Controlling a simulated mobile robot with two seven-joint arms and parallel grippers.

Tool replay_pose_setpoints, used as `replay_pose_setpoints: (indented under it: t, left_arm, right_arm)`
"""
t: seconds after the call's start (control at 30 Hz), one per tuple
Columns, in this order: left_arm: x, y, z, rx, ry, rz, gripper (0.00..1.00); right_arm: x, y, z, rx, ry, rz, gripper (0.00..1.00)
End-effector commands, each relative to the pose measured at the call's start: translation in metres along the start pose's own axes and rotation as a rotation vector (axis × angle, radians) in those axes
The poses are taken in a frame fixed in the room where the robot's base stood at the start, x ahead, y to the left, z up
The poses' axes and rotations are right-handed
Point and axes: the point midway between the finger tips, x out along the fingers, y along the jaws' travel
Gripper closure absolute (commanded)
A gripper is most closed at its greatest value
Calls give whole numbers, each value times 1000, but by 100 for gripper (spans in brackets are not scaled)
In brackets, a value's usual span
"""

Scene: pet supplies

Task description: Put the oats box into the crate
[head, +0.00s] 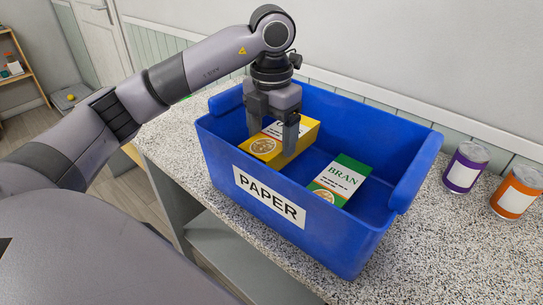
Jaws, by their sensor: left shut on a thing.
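The blue crate (222,150), with a white PAPER label on its front, stands on the speckled counter. The yellow oats box (308,131) is inside the crate at its left end, lying with its printed face up. Its name is mostly hidden behind my gripper. My left gripper (272,128) reaches down into the crate from above and is shut on the oats box, one finger on either side. Whether the box touches the crate floor cannot be told. My right gripper is not in view.
A purple can (465,168) and an orange can (517,193) stand on the counter right of the crate. The wall runs close behind. The crate's right end has free floor.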

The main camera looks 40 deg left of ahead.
Motion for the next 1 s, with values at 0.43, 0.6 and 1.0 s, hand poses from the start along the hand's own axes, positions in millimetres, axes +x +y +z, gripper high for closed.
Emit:
replay_pose_setpoints:
  t: [0.43,0.6,1.0]
  left_arm:
    - [48,0,-1,2,3,1,71]
    - [50,0,0,2,0,1,71]
    - [47,0,0,1,-1,1,0]
  right_arm:
    - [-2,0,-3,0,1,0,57]
    - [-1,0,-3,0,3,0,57]
    - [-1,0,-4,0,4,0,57]
